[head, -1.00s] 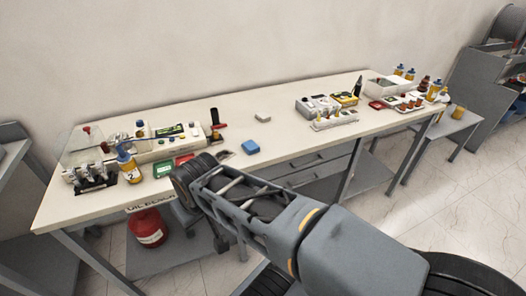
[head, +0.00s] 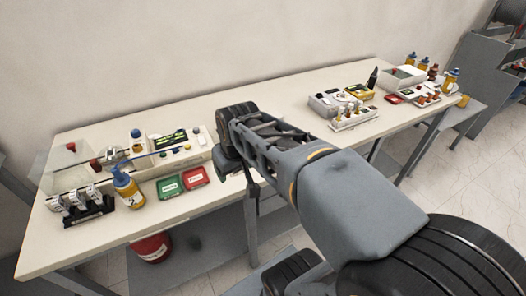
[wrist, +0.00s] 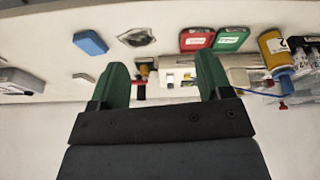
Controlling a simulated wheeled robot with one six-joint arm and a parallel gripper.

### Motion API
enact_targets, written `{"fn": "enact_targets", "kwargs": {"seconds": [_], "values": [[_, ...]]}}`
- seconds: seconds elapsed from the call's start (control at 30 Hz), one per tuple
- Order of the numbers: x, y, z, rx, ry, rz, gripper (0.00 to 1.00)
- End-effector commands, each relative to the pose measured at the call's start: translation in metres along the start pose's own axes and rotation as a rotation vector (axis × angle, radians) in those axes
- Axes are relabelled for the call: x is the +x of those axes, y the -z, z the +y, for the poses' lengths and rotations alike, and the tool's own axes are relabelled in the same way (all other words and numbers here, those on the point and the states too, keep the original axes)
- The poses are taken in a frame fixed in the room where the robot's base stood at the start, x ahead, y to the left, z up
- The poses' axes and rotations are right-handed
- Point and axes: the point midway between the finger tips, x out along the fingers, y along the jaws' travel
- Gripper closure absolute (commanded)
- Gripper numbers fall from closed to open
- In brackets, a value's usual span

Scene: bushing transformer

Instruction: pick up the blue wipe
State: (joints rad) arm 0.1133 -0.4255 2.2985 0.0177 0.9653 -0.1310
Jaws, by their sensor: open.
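The blue wipe (wrist: 90,42) lies flat on the pale bench top, in the upper left of the wrist view. In the head view now it is not visible; my arm covers that part of the bench. My gripper (wrist: 163,76) has its two green fingers spread apart with nothing between them. In the wrist view the wipe is outside the fingers, up and to the left of the left finger, and apart from it.
A silvery piece (wrist: 136,37) lies beside the wipe. Red (head: 194,177) and green (head: 170,187) boxes and a yellow bottle (head: 128,187) stand to the left. A grey block (wrist: 84,77) lies near the left finger. The bench middle is mostly clear.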

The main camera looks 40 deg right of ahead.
Motion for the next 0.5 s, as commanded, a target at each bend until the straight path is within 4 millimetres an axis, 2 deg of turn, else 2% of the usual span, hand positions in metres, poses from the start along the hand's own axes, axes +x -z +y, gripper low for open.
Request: {"fn": "enact_targets", "kwargs": {"seconds": [0.03,0.1,0.2,0.4,0.5], "values": [[0.009,0.017,0.019,0.012,-0.007,-0.025,0.23],[0.015,0.037,0.046,0.014,-0.011,-0.052,0.16],[0.026,0.061,0.089,0.019,-0.010,-0.086,0.10],[0.049,0.085,0.163,0.020,0.005,-0.133,0.10],[0.058,0.089,0.186,0.016,0.014,-0.145,0.10]]}}
